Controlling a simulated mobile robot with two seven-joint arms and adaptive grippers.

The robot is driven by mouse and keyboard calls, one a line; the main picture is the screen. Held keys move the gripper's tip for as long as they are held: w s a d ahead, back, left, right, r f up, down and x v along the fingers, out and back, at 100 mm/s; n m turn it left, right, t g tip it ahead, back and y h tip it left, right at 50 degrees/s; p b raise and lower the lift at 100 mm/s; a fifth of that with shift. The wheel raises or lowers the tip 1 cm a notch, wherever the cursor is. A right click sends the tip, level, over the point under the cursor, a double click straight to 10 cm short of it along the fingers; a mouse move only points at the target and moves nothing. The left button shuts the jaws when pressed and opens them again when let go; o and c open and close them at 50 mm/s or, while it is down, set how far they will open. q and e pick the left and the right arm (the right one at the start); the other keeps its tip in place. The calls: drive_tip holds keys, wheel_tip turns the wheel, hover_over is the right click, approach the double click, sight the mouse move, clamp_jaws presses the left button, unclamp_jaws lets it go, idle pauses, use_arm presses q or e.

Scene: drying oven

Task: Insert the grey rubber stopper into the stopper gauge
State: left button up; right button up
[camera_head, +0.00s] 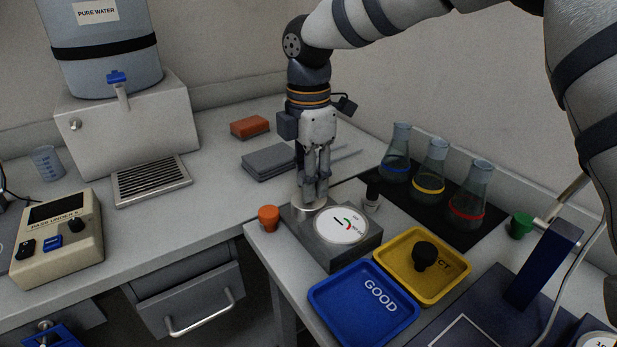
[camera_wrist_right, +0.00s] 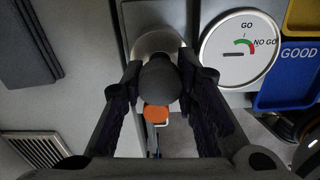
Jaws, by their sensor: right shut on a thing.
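My right gripper (camera_head: 316,196) points down over the left end of the stopper gauge (camera_head: 335,250), a grey block with a round white dial (camera_head: 341,225) marked GO and NO GO. In the right wrist view its fingers are shut on the dark grey rubber stopper (camera_wrist_right: 160,80). Below the stopper a pale round metal seat (camera_wrist_right: 156,44) of the gauge partly shows. The fingers hide most of the stopper in the head view. I cannot tell whether the stopper touches the seat. My left gripper is out of view.
The blue GOOD tray (camera_head: 330,303) and yellow tray (camera_head: 389,249), holding a black stopper (camera_head: 425,256), lie in front. Several flasks (camera_head: 431,168) stand behind right.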

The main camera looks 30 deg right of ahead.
drive_tip(key=shift+f, duration=0.75)
drive_tip(key=o, duration=1.5)
drive_tip(key=shift+r, duration=0.1)
drive_tip(key=shift+r, duration=3.95)
